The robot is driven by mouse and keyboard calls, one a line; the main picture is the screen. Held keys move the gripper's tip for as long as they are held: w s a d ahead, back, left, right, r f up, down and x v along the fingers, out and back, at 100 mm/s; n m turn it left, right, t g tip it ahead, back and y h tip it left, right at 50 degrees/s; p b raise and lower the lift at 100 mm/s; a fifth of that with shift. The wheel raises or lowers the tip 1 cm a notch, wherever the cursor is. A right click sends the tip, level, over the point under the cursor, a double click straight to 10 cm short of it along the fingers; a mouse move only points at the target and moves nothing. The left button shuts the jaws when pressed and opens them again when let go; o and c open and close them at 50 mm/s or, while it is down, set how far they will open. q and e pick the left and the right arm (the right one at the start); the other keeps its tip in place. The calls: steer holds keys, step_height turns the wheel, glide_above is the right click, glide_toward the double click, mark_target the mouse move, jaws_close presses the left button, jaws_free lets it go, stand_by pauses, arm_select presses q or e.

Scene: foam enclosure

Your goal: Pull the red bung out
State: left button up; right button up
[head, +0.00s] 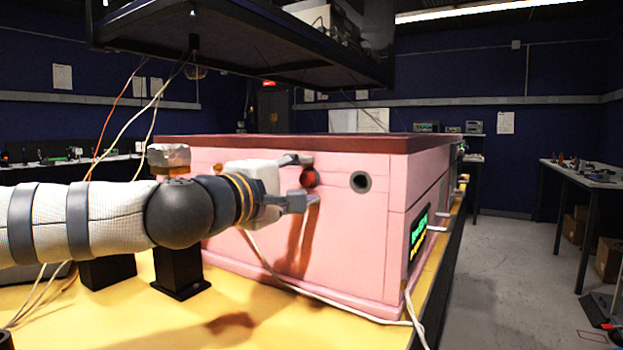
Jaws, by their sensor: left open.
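The red bung (309,178) sits in the front face of the pink foam enclosure (345,235), high up near the middle. My left gripper (308,178) is open, with one finger above the bung and one below it. The fingertips are close to the bung; I cannot tell whether they touch it. To the right of the bung is an open round hole (360,182) with a dark rim. My right gripper is not in view.
The enclosure stands on a yellow table (240,318). A white cable (300,285) runs along its base. A dark shelf (240,45) hangs overhead. A lit display (418,236) is on the enclosure's right side. Open floor lies to the right.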

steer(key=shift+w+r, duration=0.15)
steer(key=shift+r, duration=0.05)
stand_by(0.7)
arm_select(q)
jaws_close()
steer(key=p+v, duration=0.1)
steer(key=v, duration=0.5)
steer(key=shift+p, duration=0.4)
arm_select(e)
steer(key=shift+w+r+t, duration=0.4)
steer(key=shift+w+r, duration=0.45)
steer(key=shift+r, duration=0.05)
